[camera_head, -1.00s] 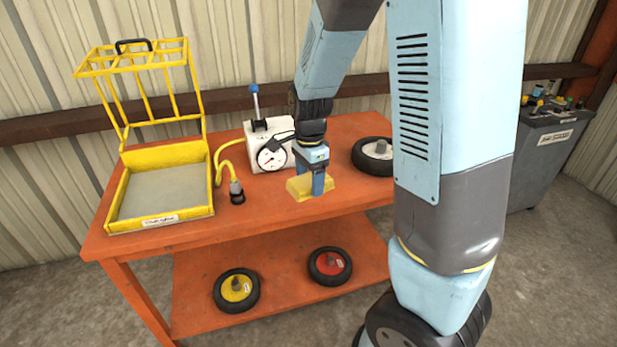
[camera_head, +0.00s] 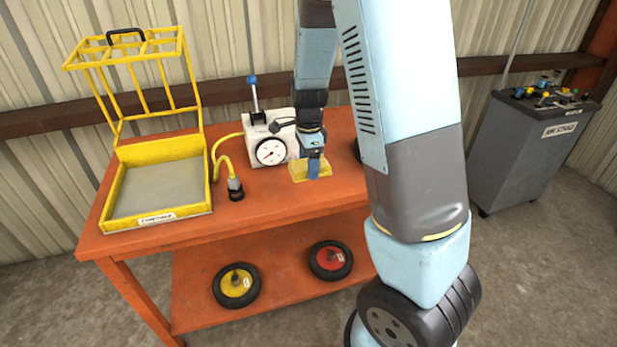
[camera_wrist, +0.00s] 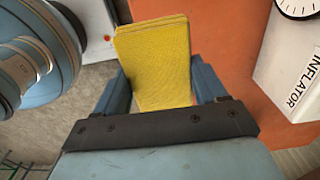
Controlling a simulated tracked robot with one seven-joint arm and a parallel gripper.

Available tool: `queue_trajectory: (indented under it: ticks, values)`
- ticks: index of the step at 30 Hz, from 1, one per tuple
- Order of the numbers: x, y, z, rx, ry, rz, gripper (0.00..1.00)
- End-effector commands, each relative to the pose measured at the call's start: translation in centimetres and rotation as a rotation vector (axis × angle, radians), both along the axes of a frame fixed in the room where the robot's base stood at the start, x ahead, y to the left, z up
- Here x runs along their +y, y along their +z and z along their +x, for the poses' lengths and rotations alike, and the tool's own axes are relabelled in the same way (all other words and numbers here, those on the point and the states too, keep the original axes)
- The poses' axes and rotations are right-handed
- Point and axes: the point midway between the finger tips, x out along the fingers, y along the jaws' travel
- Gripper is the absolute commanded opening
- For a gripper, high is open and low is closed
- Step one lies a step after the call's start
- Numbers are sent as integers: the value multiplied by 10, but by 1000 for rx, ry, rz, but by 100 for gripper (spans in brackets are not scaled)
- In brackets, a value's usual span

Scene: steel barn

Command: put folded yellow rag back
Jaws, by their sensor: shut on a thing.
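The folded yellow rag (camera_head: 309,170) is in my gripper (camera_head: 313,172), over the orange bench top in front of the gauge box. In the wrist view the rag (camera_wrist: 156,60) sits between the two blue fingers of my gripper (camera_wrist: 163,85), which are shut on it. Its far end sticks out beyond the fingers. In the head view I cannot tell whether the rag touches the bench or is held just above it.
The orange bench (camera_head: 270,200) carries a yellow cage with a grey tray (camera_head: 160,192), a white inflator box (camera_head: 270,145) and a yellow hose (camera_head: 221,160). Two wheels (camera_head: 236,286) lie on the lower shelf. A grey cart (camera_head: 520,150) holding small items stands at right.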

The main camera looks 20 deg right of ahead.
Motion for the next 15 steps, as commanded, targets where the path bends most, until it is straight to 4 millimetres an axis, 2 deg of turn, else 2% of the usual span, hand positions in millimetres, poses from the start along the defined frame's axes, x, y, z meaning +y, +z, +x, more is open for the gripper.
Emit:
queue_trajectory:
  ticks: [9,15]
  values:
    - [-10,-41,31,3,-1,-1,27]
    - [-12,-52,41,0,0,0,27]
